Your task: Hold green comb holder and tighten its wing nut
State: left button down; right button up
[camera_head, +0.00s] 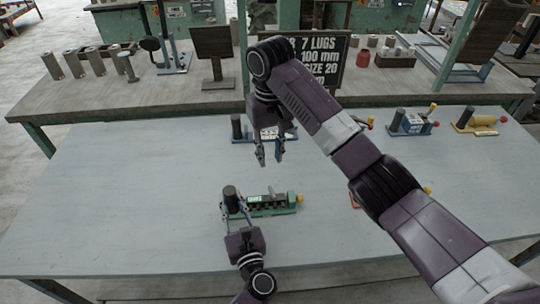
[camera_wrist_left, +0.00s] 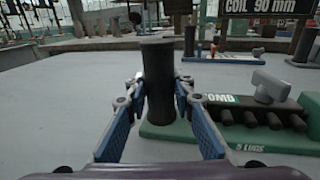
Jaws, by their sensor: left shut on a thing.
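The green comb holder (camera_head: 270,208) lies on the pale table in front of me. It has a black upright post (camera_head: 231,198) at its left end, a row of dark lugs and a yellow knob at its right end. In the left wrist view, a grey wing nut (camera_wrist_left: 268,86) stands above the lugs of the green comb holder (camera_wrist_left: 180,135). My left gripper (camera_head: 233,209) is shut on the black post (camera_wrist_left: 158,85), with a blue-padded finger on each side. My right gripper (camera_head: 271,156) is open and empty, above and behind the holder.
A blue holder (camera_head: 246,137) stands behind my right gripper. Another blue holder (camera_head: 411,122) and a yellow holder (camera_head: 475,121) stand at the right. A red holder is mostly hidden by my right arm. The table's left side (camera_head: 120,200) is clear.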

pick_arm(q)
jog(key=c, duration=1.6)
grip_release()
jog(key=shift+s, duration=0.1)
